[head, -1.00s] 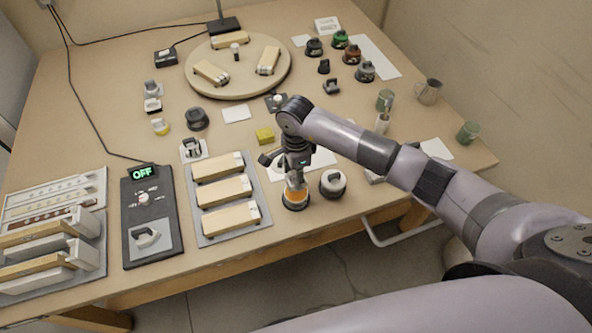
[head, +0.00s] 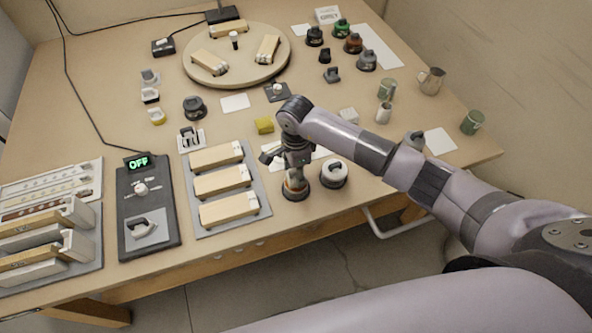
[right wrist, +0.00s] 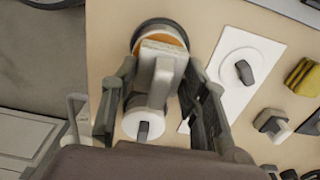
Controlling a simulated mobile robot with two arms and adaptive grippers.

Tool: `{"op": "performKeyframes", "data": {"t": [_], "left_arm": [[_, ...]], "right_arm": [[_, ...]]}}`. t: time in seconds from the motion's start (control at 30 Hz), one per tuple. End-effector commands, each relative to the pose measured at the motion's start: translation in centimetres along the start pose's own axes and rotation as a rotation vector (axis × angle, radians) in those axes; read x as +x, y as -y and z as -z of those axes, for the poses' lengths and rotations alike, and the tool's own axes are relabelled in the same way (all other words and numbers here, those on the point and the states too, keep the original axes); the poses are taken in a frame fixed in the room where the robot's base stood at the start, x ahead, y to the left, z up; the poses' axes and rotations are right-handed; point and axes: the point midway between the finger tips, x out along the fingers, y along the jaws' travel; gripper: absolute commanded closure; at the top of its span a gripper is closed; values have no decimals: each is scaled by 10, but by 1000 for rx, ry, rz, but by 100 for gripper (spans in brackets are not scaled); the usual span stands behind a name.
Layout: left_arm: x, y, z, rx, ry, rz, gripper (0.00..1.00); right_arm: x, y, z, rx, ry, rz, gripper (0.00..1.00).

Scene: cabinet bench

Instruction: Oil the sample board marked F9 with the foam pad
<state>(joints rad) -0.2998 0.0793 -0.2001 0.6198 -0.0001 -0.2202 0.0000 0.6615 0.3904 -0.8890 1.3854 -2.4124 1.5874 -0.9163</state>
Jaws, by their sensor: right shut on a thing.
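My right gripper (head: 297,165) is shut on a pale foam pad with a light handle (right wrist: 158,85). The pad is over a dark-rimmed pot (head: 296,192) with orange contents, which also shows in the right wrist view (right wrist: 170,31). The pad hides part of the pot's opening; I cannot tell whether it touches the contents. Three pale wooden boards (head: 222,181) lie in a row on a grey tray (head: 259,205), left of the gripper. More boards (head: 267,48) lie on a round turntable (head: 237,75) at the back. No F9 marking is readable. My left gripper is not in view.
A white lidded pot (head: 334,174) stands close right of the orange pot. A dark control unit reading OFF (head: 148,205) and a rack of boards (head: 50,235) are at the left. A yellow sponge (head: 264,125) lies behind the gripper.

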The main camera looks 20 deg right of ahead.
Motion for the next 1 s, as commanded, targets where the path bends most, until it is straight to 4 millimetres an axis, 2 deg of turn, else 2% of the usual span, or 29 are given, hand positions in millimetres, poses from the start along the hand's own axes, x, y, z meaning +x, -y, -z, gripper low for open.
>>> {"op": "performKeyframes", "data": {"t": [1.0], "left_arm": [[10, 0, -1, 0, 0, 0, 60]], "right_arm": [[10, 0, 0, 0, 0, 0, 81]]}}
